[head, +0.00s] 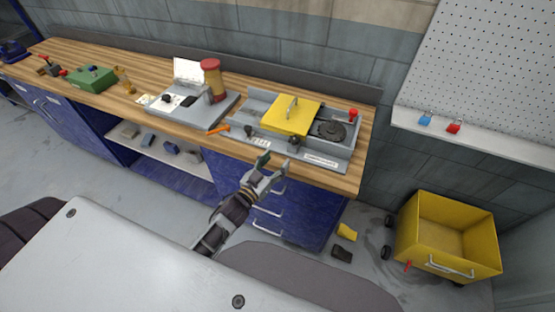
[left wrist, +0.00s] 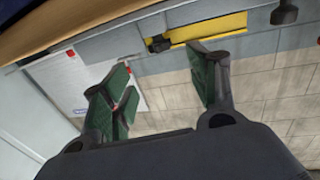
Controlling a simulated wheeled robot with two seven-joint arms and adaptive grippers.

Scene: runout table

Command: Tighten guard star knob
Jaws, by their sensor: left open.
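The yellow guard (head: 291,114) with a pale handle sits on a grey machine base (head: 262,142) on the bench. A dark knob (head: 294,142) stands at the guard's front edge, and a smaller dark knob (head: 248,130) is to its left. I cannot tell how tight either is. My left gripper (head: 274,166) is open and empty, in front of the bench edge near the knobs and apart from them. In the left wrist view its green-padded fingers (left wrist: 166,90) are spread, with a yellow strip (left wrist: 208,30) and a dark knob (left wrist: 285,12) beyond them.
A round dark disc (head: 332,130) and a red button (head: 353,114) are at the machine's right. An orange tool (head: 219,128) lies left of the machine. A grey fixture (head: 190,107) holds a red-topped cylinder (head: 212,78). A yellow cart (head: 449,226) stands on the floor at right.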

